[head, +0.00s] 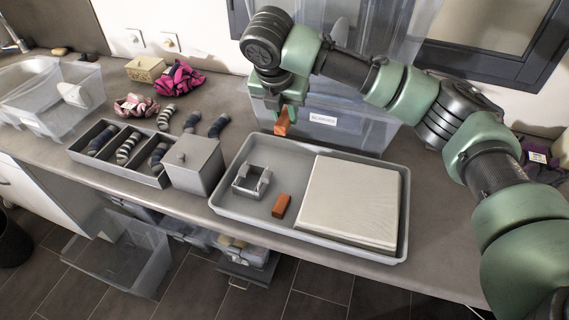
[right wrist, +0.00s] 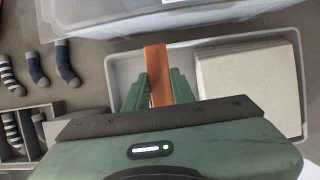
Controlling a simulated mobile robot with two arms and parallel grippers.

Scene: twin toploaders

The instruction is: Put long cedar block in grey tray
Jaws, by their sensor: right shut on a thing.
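My right gripper (head: 280,110) is shut on the long cedar block (head: 282,122), an orange-brown bar. It holds the block in the air at the back left of the grey tray (head: 226,200). In the right wrist view the block (right wrist: 156,70) sticks out between the two green fingers, with the tray (right wrist: 123,72) beneath or behind it. The exact height above the tray is hard to tell. A shorter orange-brown block (head: 281,205) lies in the tray. My left gripper is out of view.
In the tray are a pale flat slab (head: 352,200) at the right and a small grey square holder (head: 251,181) at the left. A clear labelled bin (head: 345,128) stands just behind the tray. A grey lidded box (head: 196,165) and a sock organizer (head: 88,160) stand left.

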